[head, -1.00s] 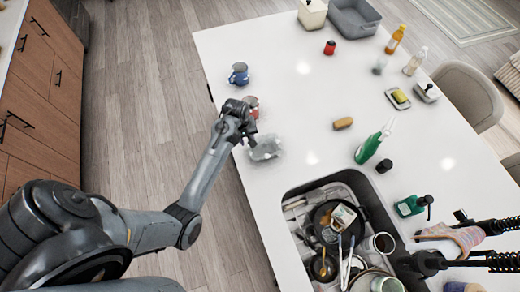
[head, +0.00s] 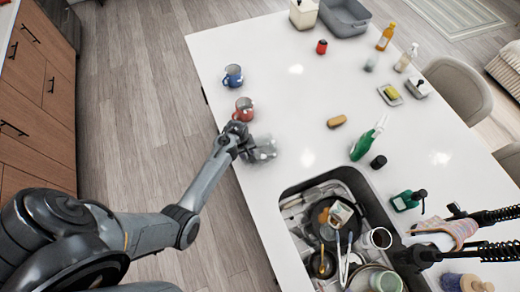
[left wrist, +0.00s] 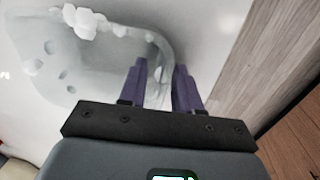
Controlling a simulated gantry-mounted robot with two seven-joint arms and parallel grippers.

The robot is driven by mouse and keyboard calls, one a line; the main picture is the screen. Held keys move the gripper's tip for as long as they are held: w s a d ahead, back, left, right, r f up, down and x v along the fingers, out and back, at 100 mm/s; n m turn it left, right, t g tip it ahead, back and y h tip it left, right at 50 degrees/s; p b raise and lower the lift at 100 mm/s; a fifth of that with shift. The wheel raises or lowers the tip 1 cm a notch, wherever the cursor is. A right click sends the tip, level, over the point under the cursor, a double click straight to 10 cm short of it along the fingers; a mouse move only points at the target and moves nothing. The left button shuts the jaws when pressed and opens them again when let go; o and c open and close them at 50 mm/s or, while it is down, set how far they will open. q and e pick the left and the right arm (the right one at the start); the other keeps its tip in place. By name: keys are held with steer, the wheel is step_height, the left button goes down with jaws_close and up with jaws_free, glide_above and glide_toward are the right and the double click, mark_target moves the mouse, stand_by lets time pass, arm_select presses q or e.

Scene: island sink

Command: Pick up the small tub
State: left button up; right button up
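The small tub (head: 265,149) is a pale, translucent container near the counter's left edge, partly hidden by my gripper in the head view. In the left wrist view the tub (left wrist: 90,62) fills the upper left, with white suds-like blobs on it. My left gripper (head: 252,150) is at the tub's left side. In the left wrist view its two purple fingers (left wrist: 160,68) are apart, with the tub's curved wall running down between them, closer to the right finger. I cannot tell whether either finger touches the wall. My right gripper is not in view.
A red mug (head: 243,109) stands just behind my left gripper, and a blue mug (head: 233,75) farther back. The sink (head: 290,190), full of dishes, lies in front and to the right. A sponge (head: 337,121) and a green spray bottle (head: 366,143) are to the right.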

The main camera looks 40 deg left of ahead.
arm_select(q)
steer(key=shift+f, duration=0.4)
stand_by(0.6)
jaws_close()
